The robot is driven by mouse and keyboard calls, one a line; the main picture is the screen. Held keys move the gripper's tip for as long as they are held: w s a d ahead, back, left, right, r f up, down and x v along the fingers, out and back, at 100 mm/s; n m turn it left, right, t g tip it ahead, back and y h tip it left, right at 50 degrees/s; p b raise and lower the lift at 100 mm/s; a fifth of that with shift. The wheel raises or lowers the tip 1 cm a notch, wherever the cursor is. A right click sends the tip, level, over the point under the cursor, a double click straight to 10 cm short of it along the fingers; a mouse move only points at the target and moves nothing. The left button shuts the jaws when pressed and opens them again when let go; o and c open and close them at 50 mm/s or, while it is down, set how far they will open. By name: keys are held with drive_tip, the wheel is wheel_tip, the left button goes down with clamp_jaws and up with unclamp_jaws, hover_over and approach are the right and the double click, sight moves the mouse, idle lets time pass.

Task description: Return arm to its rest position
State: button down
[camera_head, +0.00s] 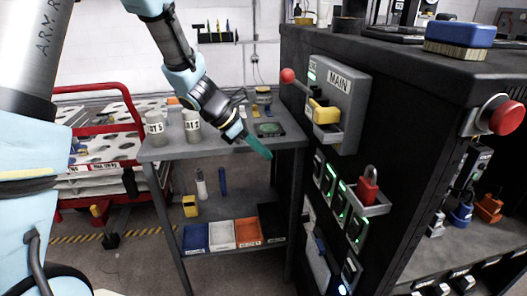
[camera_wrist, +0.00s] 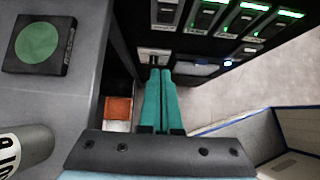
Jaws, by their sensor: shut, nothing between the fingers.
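My gripper (camera_head: 258,147) hangs in the air at the right edge of the grey cart (camera_head: 170,151), close to the dark cabinet (camera_head: 405,130). Its teal fingers are together with nothing between them. In the wrist view my gripper (camera_wrist: 161,75) points down past the cart's edge, and the fingers lie side by side. My arm reaches down from the top left in the head view.
On the cart stand labelled cups (camera_head: 192,126) and a black pad with a green disc (camera_head: 269,129). The cabinet carries a MAIN switch box (camera_head: 345,90), a red padlock (camera_head: 368,186) and a red button (camera_head: 507,118). A red trolley (camera_head: 97,93) stands at left.

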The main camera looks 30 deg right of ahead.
drive_tip(key=shift+a, duration=0.1)
drive_tip(key=a+r+m+t+y+p, duration=0.2)
drive_tip(key=a+m, duration=0.5)
drive_tip(key=a, duration=1.3)
drive_tip(key=a+r+m+t+y+p, duration=0.2)
drive_tip(key=a+r+m+y+p, duration=0.2)
drive_tip(key=a, duration=1.6)
wheel_tip(320, 180, up, 2)
drive_tip(key=m+y, duration=0.1)
drive_tip(key=m, duration=0.2)
drive_tip(key=shift+w+r+m+t+y, duration=0.2)
drive_tip(key=shift+w+m+t+y, duration=0.1)
drive_tip(key=shift+w+m+t, duration=0.1)
